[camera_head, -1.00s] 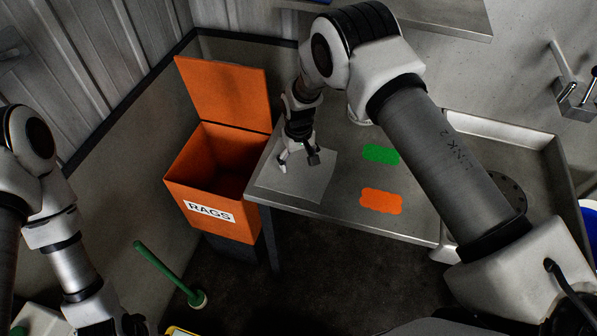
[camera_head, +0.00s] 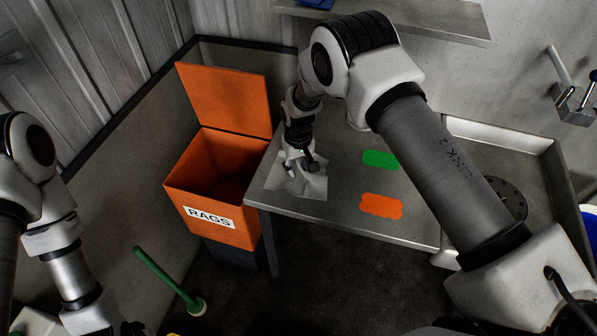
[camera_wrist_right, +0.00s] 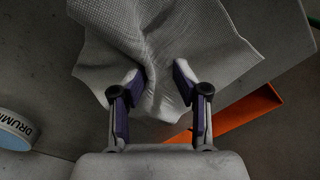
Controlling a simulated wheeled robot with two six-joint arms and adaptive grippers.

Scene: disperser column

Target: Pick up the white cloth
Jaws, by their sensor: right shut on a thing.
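The white cloth (camera_head: 307,187) lies on the left end of the steel table, rumpled and drawn up into folds under my right gripper (camera_head: 299,163). In the right wrist view the cloth (camera_wrist_right: 205,45) is bunched between the two fingers of my right gripper (camera_wrist_right: 160,85), which are shut on a pinched fold. The rest of the cloth spreads out beyond the fingers and seems to rest on the table. My left arm (camera_head: 68,262) stands at the left edge of the head view; its gripper is at the bottom edge, too cut off to judge.
An open orange bin (camera_head: 217,226) labelled RAGS stands left of the table (camera_head: 340,215). A green pad (camera_head: 380,159) and an orange pad (camera_head: 381,206) lie right of the cloth. A green-handled brush (camera_head: 165,278) stands in front of the bin. A round labelled item (camera_wrist_right: 14,130) shows in the wrist view.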

